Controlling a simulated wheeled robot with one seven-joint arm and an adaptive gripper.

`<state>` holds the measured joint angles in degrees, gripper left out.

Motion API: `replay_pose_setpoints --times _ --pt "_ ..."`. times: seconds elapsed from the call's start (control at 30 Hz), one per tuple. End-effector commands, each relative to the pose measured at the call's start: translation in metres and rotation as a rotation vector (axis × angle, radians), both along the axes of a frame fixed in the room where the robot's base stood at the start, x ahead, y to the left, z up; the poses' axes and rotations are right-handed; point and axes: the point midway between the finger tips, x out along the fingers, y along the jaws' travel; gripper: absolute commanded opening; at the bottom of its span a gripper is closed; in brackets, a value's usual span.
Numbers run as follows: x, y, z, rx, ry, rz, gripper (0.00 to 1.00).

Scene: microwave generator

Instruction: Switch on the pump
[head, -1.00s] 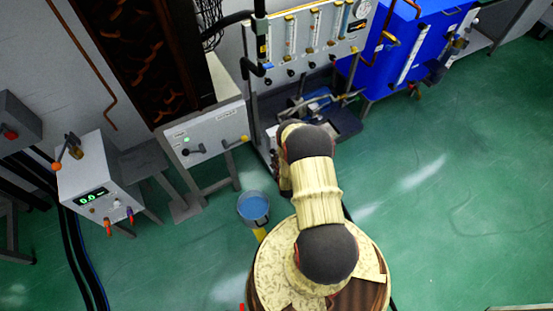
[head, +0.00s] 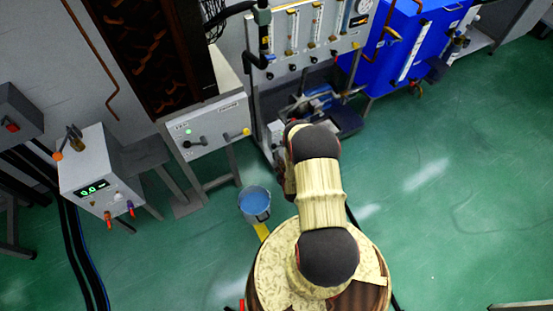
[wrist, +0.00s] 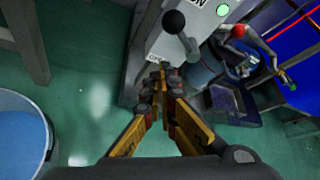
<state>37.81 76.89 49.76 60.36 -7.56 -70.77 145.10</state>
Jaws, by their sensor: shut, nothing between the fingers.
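A white switch box (head: 212,122) stands left of centre in the head view. It bears a lit green lamp (head: 188,131), a black-knobbed lever (head: 194,143) and a yellow-ended lever (head: 240,133). The blue pump unit (head: 312,103) sits low to its right, partly behind my arm. In the wrist view my gripper (wrist: 160,78) is shut and empty, with its tips near the lower edge of the white panel (wrist: 165,42). A black ball-ended lever (wrist: 176,24) and a green lamp (wrist: 222,10) are beyond the tips. In the head view my arm hides the gripper.
A blue bucket (head: 254,203) stands on the floor; it also shows in the wrist view (wrist: 22,135). A flowmeter panel (head: 312,35) and blue tank (head: 405,40) are at the back. A display box (head: 92,170) is at left. The right floor is clear.

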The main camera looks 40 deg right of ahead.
Motion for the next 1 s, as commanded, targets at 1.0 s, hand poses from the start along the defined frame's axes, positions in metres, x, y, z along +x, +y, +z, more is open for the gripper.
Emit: replay_pose_setpoints --times 1.0 --pt "-0.051 -0.002 0.023 0.003 0.004 -0.001 0.00"
